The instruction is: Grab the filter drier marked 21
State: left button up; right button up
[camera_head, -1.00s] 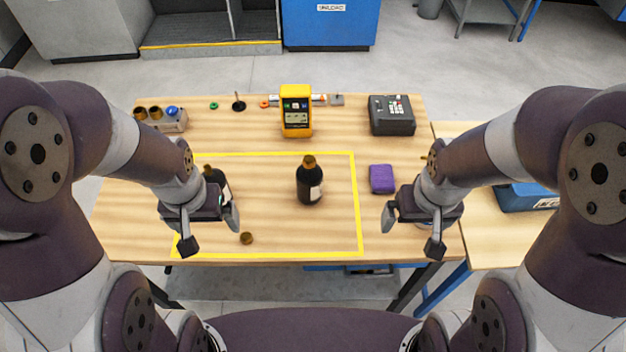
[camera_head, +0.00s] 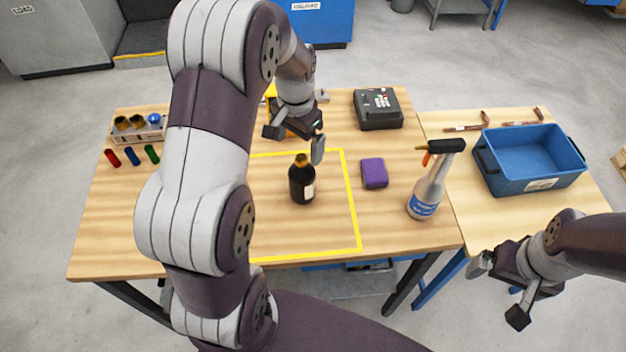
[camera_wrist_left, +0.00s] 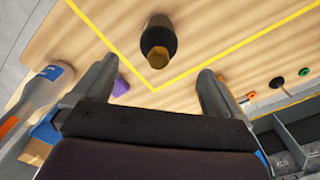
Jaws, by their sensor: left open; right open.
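A dark filter drier (camera_head: 302,188) with a copper-coloured top stands upright inside the yellow-taped area. Its pale side label is too small to read, so I cannot tell its number. It also shows in the left wrist view (camera_wrist_left: 158,38), beyond the open fingers. My left gripper (camera_head: 295,141) is open and empty, just behind and above this drier in the head view; contact is not visible. My right gripper (camera_head: 499,290) is open and empty, off the front right of the bench. My left arm hides the left part of the taped area.
A purple block (camera_head: 374,173) and a spray bottle (camera_head: 426,192) stand right of the tape. A black keypad device (camera_head: 378,108) is at the back. A blue bin (camera_head: 530,180) is on the right table. A rack (camera_head: 138,129) stands at the back left.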

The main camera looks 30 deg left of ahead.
aim_at(301, 167)
pick_arm(q)
jog(key=f, duration=0.3)
jog(key=f+p, duration=0.1)
jog(key=f, duration=0.2)
jog(key=f+p, duration=0.1)
jog(key=f, duration=0.2)
jog(key=shift+w+d+f, duration=0.1)
jog(key=shift+w+f, duration=0.15)
jog(key=shift+f, duration=0.2)
jog(key=c, duration=1.2)
jog(key=shift+w, duration=0.1)
grip_shut()
